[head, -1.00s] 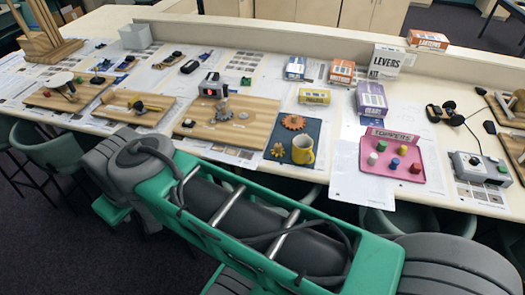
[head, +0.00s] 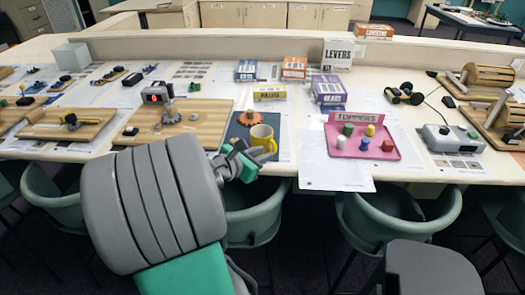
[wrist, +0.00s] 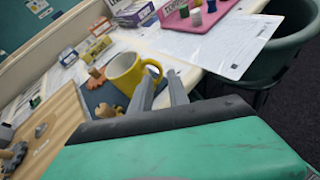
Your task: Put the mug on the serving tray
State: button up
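The yellow mug (head: 262,138) stands upright on a dark blue mat (head: 284,148) near the table's front edge. In the wrist view the mug (wrist: 124,72) is just ahead of my gripper (wrist: 161,80), with its handle near the fingertips. The two grey fingers are apart, with a gap between them. I cannot tell whether they touch the handle. In the head view my gripper (head: 240,160) is at the mug's front left, partly hidden by my arm. A pink tray (head: 346,150) with a TOPPERS panel holds several coloured pegs to the mug's right; no other tray is plain.
Wooden boards (head: 180,120) with gears lie left of the mug. Boxes (head: 328,90) stand behind it. A grey device (head: 452,138) is farther right. Green chairs (head: 400,212) stand along the front edge.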

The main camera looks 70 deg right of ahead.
aim_at(274, 151)
jog(key=x, duration=0.6)
jog(key=shift+f, duration=0.2)
jog(key=shift+w, duration=0.1)
jog(key=c, duration=0.4)
grip_shut()
jog(key=shift+r, duration=0.15)
dwell(0.4)
